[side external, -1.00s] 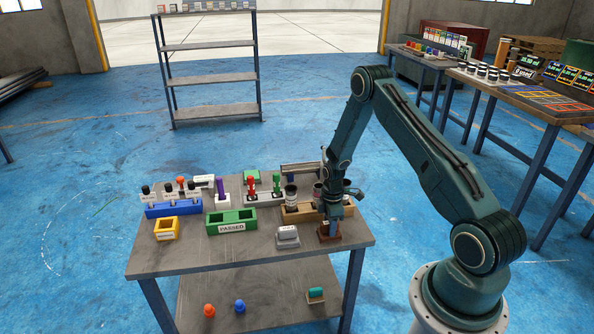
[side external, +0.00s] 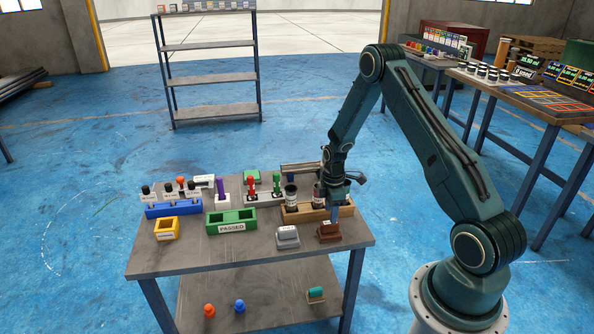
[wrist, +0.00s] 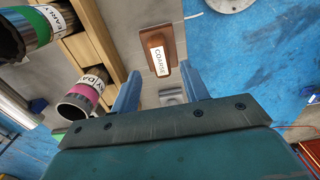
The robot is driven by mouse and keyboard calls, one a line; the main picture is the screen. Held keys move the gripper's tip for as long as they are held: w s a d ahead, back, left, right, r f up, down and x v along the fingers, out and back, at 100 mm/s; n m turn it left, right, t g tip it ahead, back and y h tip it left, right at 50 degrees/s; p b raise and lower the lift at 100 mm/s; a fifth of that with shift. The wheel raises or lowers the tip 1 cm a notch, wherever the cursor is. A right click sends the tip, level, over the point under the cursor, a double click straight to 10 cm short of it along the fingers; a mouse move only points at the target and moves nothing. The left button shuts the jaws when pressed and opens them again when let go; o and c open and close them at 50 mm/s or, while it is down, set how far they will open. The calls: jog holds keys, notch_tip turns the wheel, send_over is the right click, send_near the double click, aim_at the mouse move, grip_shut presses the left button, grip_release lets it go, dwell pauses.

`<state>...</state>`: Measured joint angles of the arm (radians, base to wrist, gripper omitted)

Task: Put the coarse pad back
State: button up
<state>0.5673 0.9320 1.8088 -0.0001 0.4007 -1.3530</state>
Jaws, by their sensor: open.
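The coarse pad (side external: 328,229) is a brown block with a white label on top. It rests at the front right of the grey workbench, and I cannot tell clearly what lies directly under it. In the wrist view the pad (wrist: 158,62) reads COARSE and lies beyond my fingertips, roughly between them. My gripper (side external: 334,213) is above the pad, apart from it. Its two blue fingers (wrist: 160,74) are spread with nothing between them.
A grey labelled block (side external: 287,238) sits left of the pad. A wooden rack (side external: 300,214) with labelled tubes (side external: 291,198) stands just behind. A green PASSED tray (side external: 232,229) and yellow box (side external: 166,233) are further left. The front bench strip is clear.

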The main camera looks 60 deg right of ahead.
notch_tip(320, 180, up, 6)
jog(key=shift+r, duration=0.2)
jog(key=shift+r, duration=0.1)
dwell(0.7)
jog(key=s+a+r+m+t, duration=0.1)
jog(key=s+a+r+m, duration=0.1)
jog(key=a+r, duration=0.7)
jog(key=s+a+r+m+t, duration=0.2)
jog(key=a+r, duration=0.3)
jog(key=r, duration=0.9)
jog(key=s+a+r+m+t, duration=0.1)
jog(key=s+a+r+m, duration=0.1)
jog(key=s+a, duration=0.3)
jog(key=s+a+r+m+t, duration=0.1)
jog(key=s+a+r+m, duration=0.2)
jog(key=s, duration=0.9)
notch_tip(320, 180, up, 2)
jog(key=a, duration=0.2)
jog(key=shift+a+t, duration=0.3)
jog(key=shift+a, duration=0.1)
